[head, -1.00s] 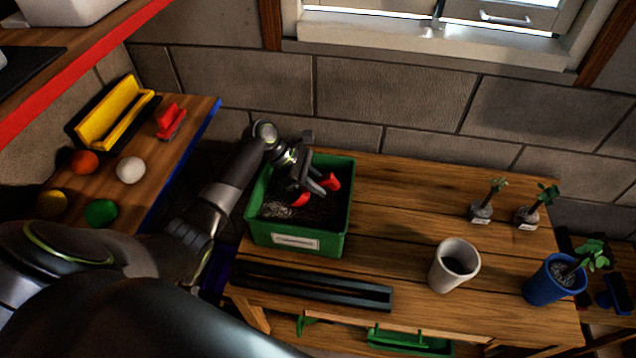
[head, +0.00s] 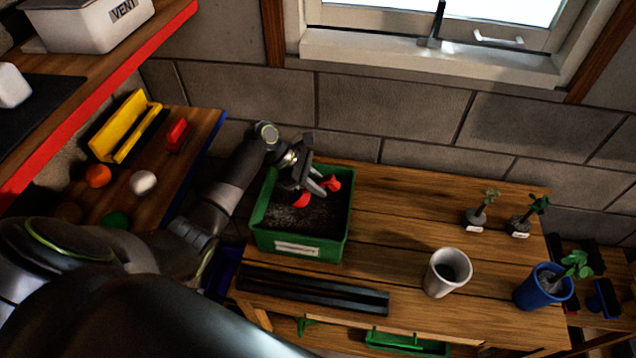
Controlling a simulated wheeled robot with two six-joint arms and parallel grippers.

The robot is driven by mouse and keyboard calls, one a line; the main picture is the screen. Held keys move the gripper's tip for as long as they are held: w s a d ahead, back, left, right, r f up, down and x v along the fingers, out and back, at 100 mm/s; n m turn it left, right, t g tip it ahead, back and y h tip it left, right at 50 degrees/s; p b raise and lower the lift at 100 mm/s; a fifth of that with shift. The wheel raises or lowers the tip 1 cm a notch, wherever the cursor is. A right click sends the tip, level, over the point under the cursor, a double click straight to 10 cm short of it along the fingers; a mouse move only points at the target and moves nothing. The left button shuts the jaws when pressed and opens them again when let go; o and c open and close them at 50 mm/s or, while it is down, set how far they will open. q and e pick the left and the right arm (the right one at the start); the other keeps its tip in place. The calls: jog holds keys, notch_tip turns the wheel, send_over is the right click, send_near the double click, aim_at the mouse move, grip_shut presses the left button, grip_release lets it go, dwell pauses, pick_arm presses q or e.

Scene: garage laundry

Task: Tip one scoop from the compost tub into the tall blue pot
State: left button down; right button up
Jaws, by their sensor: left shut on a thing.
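The green compost tub (head: 297,249) stands at the left end of the wooden bench, with dark compost inside and a pale label on its front. My left gripper (head: 318,187) is over the tub, shut on a red scoop (head: 302,200). Only red parts of the scoop show at either side of the fingers, and I cannot tell whether it holds compost. My right gripper is not in view.
A pale pot (head: 438,283) stands left of the blue pot. Two small potted seedlings (head: 477,218) (head: 519,226) stand behind. A dark slotted tray (head: 312,290) lies along the front edge. The bench middle is clear. A shelf with a red edge (head: 90,106) overhangs at upper left.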

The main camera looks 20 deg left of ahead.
aim_at(324, 178)
pick_arm(q)
notch_tip(324, 178, up, 2)
jog(key=shift+p, duration=0.8)
jog(key=shift+r, duration=0.3)
jog(key=shift+r+p, duration=0.3)
jog(key=shift+r, duration=3.3)
